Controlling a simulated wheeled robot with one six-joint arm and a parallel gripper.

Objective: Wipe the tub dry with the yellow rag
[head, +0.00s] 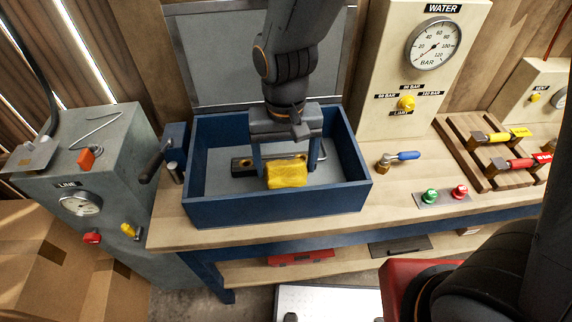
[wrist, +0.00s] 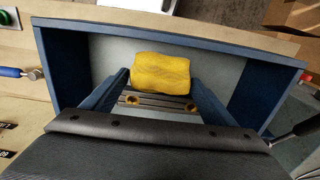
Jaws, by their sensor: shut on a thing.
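The yellow rag (head: 287,174) is a small bundled block inside the blue tub (head: 272,211), near the middle of its floor. My gripper (head: 288,167) reaches down into the tub from above, with its two blue fingers on either side of the rag, shut on it. The wrist view shows the rag (wrist: 160,72) between the fingertips and the tub's grey floor (wrist: 105,55) around it. I cannot tell whether the rag touches the floor. No water is clearly visible.
A dark bar with brass holes (head: 243,164) lies in the tub behind the rag. A clamp with a dark handle (head: 155,163) stands left of the tub. A blue-handled valve (head: 400,157) and green and red buttons (head: 444,195) are to the right. The tub walls surround my fingers.

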